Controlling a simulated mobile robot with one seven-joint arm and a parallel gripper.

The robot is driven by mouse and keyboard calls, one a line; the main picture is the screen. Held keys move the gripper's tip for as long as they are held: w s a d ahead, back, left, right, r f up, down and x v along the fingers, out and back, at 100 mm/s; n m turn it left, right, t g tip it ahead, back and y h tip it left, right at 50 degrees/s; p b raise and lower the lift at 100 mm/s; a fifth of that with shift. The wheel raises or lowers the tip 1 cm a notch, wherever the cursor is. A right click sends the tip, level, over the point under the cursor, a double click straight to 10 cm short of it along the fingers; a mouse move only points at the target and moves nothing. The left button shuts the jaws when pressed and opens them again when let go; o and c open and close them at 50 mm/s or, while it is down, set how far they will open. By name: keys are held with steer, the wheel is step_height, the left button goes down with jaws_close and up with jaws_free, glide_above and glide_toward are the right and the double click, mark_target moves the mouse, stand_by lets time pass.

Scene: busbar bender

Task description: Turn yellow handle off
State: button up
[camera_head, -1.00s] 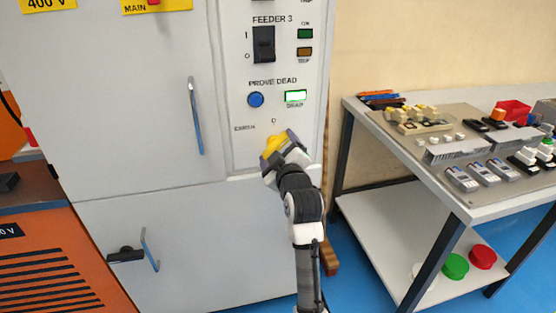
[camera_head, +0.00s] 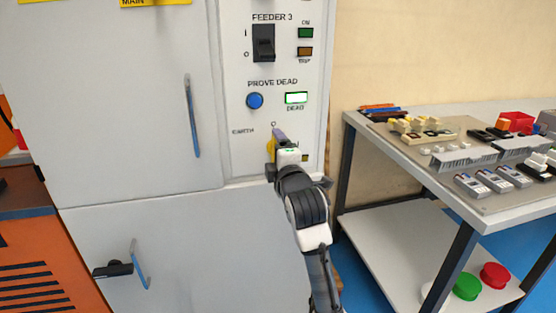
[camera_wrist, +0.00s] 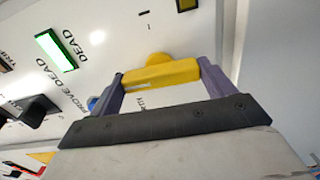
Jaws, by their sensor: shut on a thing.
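The yellow handle (camera_head: 270,146) is on the grey cabinet's front panel, below the lit DEAD lamp and right of the EARTH label. In the wrist view the yellow handle (camera_wrist: 160,75) lies between the two purple fingers, one at each end. My gripper (camera_head: 278,140) is shut on it, at the panel. The handle looks roughly upright on the panel, near the O mark above it. My gripper hides much of it in the head view.
A blue button (camera_head: 255,101) and the bright DEAD lamp (camera_head: 296,98) sit just above. A black feeder switch (camera_head: 263,43) is higher up. The cabinet's lower door has a handle (camera_head: 140,263). A workbench (camera_head: 430,165) with several parts stands to the right.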

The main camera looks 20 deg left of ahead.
steer(key=shift+n, duration=0.3)
steer(key=o, duration=0.9)
steer(key=b+v, duration=0.1)
steer(key=v, duration=1.2)
steer(key=shift+s+d, duration=0.25)
steer(key=shift+s, duration=0.1)
